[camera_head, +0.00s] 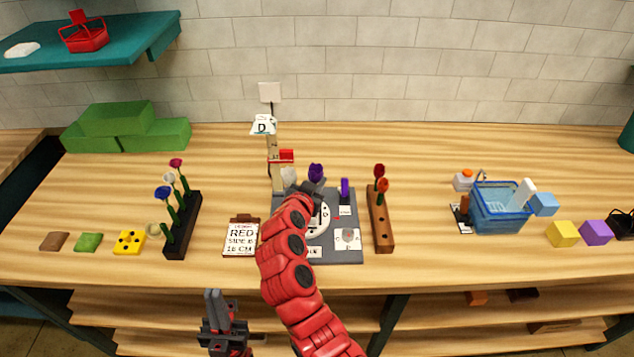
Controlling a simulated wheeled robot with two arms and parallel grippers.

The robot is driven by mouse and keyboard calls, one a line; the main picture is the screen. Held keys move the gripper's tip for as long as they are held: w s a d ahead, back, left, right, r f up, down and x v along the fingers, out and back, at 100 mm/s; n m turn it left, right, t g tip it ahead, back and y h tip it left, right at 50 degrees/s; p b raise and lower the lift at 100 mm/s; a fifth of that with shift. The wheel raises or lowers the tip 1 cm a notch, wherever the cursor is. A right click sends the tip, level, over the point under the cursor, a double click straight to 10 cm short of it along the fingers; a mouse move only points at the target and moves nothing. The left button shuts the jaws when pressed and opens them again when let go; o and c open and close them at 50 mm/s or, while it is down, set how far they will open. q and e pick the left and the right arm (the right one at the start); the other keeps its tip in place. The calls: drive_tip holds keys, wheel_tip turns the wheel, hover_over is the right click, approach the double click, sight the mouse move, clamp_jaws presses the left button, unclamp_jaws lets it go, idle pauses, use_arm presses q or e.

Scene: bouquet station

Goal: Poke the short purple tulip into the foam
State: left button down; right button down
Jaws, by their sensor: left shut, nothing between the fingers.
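A purple tulip head (316,172) shows just above the end of my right arm, over the grey board (349,252). Its stem is hidden, so I cannot tell whether it is held or standing. A smaller upright purple piece (345,187) stands to its right behind a white card. A whitish bloom (289,175) is left of the tulip head. A round white piece with markings (318,222) lies on the board, partly covered by my arm; I cannot make out the foam. My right gripper (303,187) is mostly hidden. My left gripper (213,300) is shut and empty near the table's front edge.
A dark rack (181,238) with blue, white and pink flowers stands left, a brown rack (381,232) with red-orange flowers right. A clipboard (241,236) lies left of the board. A blue basket (499,212) and blocks are farther right.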

drive_tip(key=shift+a+f+b, duration=0.15)
drive_tip(key=shift+f+b, duration=0.65)
drive_tip(key=shift+b, duration=1.35)
idle(1.3)
idle(0.8)
drive_tip(key=c, duration=0.8)
unclamp_jaws()
drive_tip(key=shift+c, duration=0.2)
drive_tip(key=shift+s, duration=0.1)
drive_tip(key=shift+s+a+r, duration=0.1)
drive_tip(key=shift+s+a, duration=0.1)
drive_tip(key=shift+s, duration=0.1)
drive_tip(key=b+v, duration=0.1)
drive_tip(key=v, duration=0.5)
drive_tip(key=shift+r, duration=0.1)
drive_tip(key=o, duration=0.6)
drive_tip(key=shift+c, duration=0.2)
